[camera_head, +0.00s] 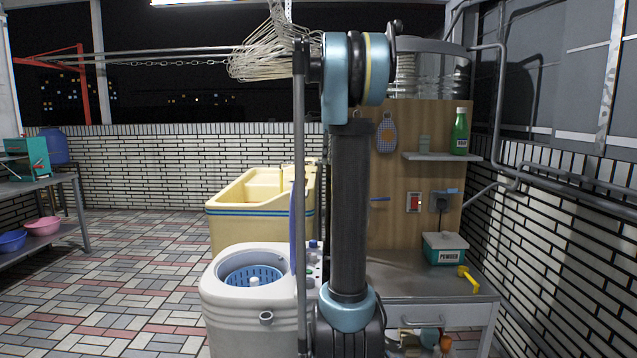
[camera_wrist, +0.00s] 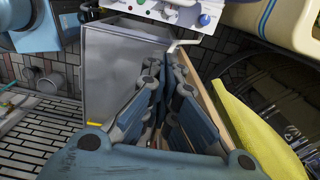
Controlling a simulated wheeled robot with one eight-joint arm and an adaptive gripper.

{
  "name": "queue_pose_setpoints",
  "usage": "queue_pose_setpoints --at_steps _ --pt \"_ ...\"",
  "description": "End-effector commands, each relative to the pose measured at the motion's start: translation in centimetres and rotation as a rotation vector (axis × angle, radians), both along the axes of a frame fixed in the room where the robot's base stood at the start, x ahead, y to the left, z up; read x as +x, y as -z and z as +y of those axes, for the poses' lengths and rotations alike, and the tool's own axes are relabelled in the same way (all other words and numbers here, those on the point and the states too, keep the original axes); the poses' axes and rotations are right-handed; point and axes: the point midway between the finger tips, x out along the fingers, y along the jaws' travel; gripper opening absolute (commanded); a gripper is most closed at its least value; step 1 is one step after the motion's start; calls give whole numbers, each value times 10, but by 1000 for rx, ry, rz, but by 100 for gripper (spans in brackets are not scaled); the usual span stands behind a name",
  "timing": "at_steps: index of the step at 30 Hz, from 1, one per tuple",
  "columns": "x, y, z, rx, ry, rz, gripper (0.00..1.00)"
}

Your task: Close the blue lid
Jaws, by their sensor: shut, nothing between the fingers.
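The white washing machine (camera_head: 235,300) stands at the lower middle of the head view, with its round tub open and a blue basket inside. A thin blue upright edge (camera_head: 293,225) at its right side looks like the blue lid standing open, seen nearly edge-on and partly behind my arm. The wrist view shows a white panel with coloured knobs (camera_wrist: 172,12) at the top, probably the machine's controls. My gripper (camera_wrist: 166,80) is shut and empty, pointing toward that panel. My arm hides the gripper in the head view. I cannot make out the lid in the wrist view.
A yellow tub (camera_head: 235,210) stands behind the machine. To the right are a grey counter (camera_head: 410,280), a powder box (camera_head: 444,247) and a wooden board (camera_head: 400,170) with a shelf. Wire hangers (camera_head: 265,55) hang above. The tiled floor at left is open.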

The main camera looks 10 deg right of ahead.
Motion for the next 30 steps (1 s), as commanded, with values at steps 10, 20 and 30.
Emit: queue_pose_setpoints --at_steps 10,20,30 --pt "0 48 3 0 -1 0 0" --pt "1 100 11 0 -4 0 0" --pt "9 105 42 0 -3 0 0"
